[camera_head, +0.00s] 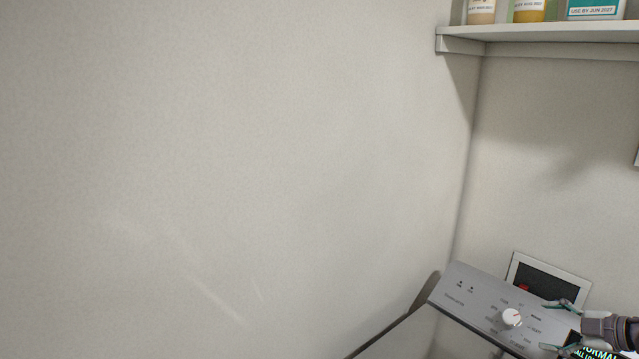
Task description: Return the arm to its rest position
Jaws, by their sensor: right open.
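My right gripper (550,325) shows at the lower right edge, coming in from the right. It is open, with its two fingers spread and pointing left, and nothing shows between them. It is just right of the white knob (511,317) on the washer's grey control panel (462,284). A gap shows between the fingertips and the knob; I cannot tell the depth between them. The gripper covers part of the panel. A lit display (602,353) shows below the gripper. My left gripper is not in view.
A shelf (540,34) with several containers is mounted at the upper right. A framed dark wall box (512,269) sits behind the panel. A dark washer edge (392,335) runs along the bottom. A plain wall (220,150) fills the left and middle.

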